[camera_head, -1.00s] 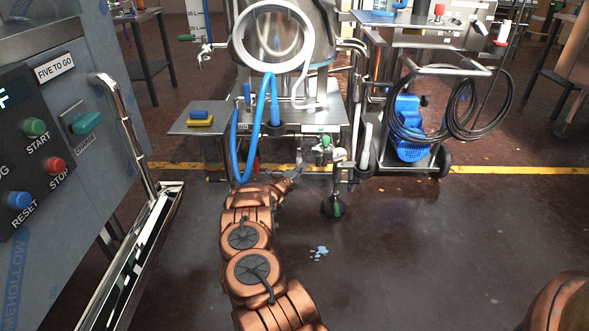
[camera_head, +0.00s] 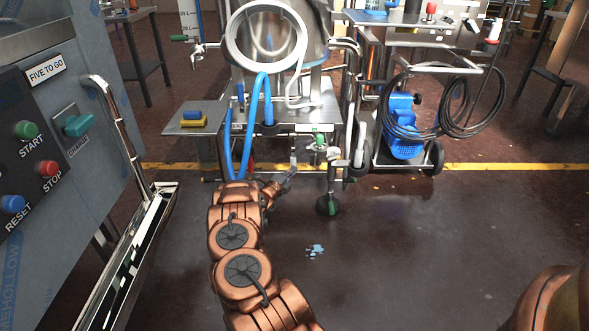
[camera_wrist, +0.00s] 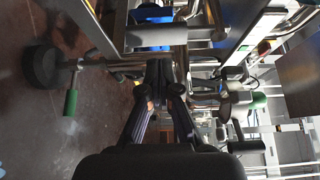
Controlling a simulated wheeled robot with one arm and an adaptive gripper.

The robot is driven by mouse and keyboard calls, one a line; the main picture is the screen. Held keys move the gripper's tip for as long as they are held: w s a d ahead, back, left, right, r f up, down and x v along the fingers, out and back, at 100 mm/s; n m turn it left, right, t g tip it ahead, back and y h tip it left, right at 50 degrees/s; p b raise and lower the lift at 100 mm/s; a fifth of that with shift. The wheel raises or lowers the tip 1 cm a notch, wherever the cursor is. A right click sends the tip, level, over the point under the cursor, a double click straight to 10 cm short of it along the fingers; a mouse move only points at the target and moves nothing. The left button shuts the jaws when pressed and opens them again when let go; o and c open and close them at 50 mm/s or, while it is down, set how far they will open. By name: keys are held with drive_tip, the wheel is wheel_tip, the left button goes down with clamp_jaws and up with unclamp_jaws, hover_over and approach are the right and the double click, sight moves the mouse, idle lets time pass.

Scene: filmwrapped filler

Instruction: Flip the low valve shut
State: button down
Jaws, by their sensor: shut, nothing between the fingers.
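A low green lever handle (camera_head: 333,206) hangs in front of a dark round foot at the base of the steel kettle stand. The wrist view, turned on its side, shows this green handle (camera_wrist: 71,102) left of the fingers, on a thin pipe beside the dark round foot (camera_wrist: 40,67). A second green valve handle (camera_head: 319,139) sits higher on the stand; a green handle (camera_wrist: 258,99) also shows at right in the wrist view. My gripper (camera_head: 289,177) is shut and empty, left of the low handle and apart from it. Its fingertips (camera_wrist: 158,72) point at the stand's pipework.
A steel cabinet with buttons (camera_head: 34,160) and a rail stands close on the left. Blue hoses (camera_head: 247,125) hang from the kettle stand (camera_head: 300,110). A blue pump cart (camera_head: 405,135) with black hose stands to the right.

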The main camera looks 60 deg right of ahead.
drive_tip(key=a, duration=0.6)
drive_tip(key=shift+s+b, duration=0.2)
drive_tip(key=shift+b, duration=0.2)
drive_tip(key=shift+a+f, duration=0.1)
